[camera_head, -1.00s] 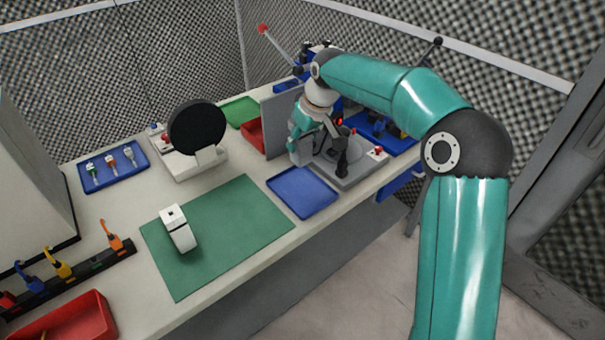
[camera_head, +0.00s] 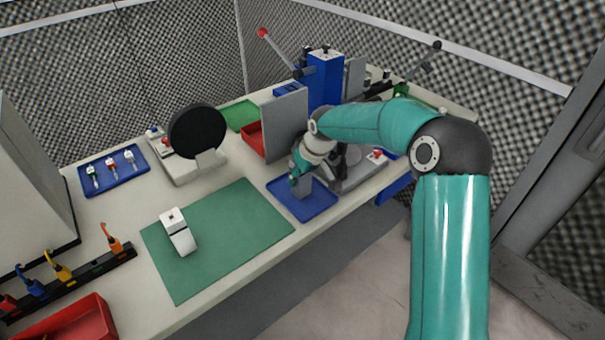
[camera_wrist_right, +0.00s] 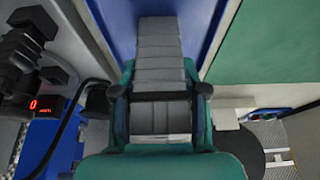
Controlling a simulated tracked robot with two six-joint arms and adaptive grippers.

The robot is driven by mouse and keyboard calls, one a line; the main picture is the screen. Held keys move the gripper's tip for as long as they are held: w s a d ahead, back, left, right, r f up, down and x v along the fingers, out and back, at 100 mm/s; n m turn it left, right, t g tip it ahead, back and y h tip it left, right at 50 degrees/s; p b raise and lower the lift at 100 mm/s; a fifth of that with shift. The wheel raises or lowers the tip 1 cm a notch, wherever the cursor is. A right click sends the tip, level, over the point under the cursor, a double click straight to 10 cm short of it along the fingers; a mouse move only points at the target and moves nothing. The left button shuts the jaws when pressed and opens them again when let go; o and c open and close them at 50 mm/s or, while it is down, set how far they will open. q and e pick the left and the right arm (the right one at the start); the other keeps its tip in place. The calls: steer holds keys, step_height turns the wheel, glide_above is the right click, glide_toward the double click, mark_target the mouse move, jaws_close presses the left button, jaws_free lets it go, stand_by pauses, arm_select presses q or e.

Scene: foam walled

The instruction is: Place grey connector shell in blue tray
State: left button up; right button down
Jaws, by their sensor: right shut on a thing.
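My right gripper (camera_head: 298,179) is shut on the grey connector shell (camera_head: 304,190) over the blue tray (camera_head: 323,207), which lies beside the green mat at the front of the bench. In the right wrist view the ribbed grey shell (camera_wrist_right: 159,60) extends from between the two fingers of the gripper (camera_wrist_right: 160,95), with the tray's blue surface (camera_wrist_right: 118,22) around it. I cannot tell whether the shell touches the tray floor. My left gripper is not in view.
A green mat (camera_head: 235,240) with a white device (camera_head: 178,232) lies left of the tray. A grey upright panel (camera_head: 284,125) and a blue press (camera_head: 324,80) stand behind. A grey fixture base (camera_head: 365,172) is close on the right. The bench's front edge is near.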

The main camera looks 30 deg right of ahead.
steer(key=shift+f, duration=0.1)
steer(key=c, duration=0.6)
jaws_free()
steer(key=b+v, duration=0.1)
steer(key=v, duration=1.1)
steer(key=shift+b, duration=0.3)
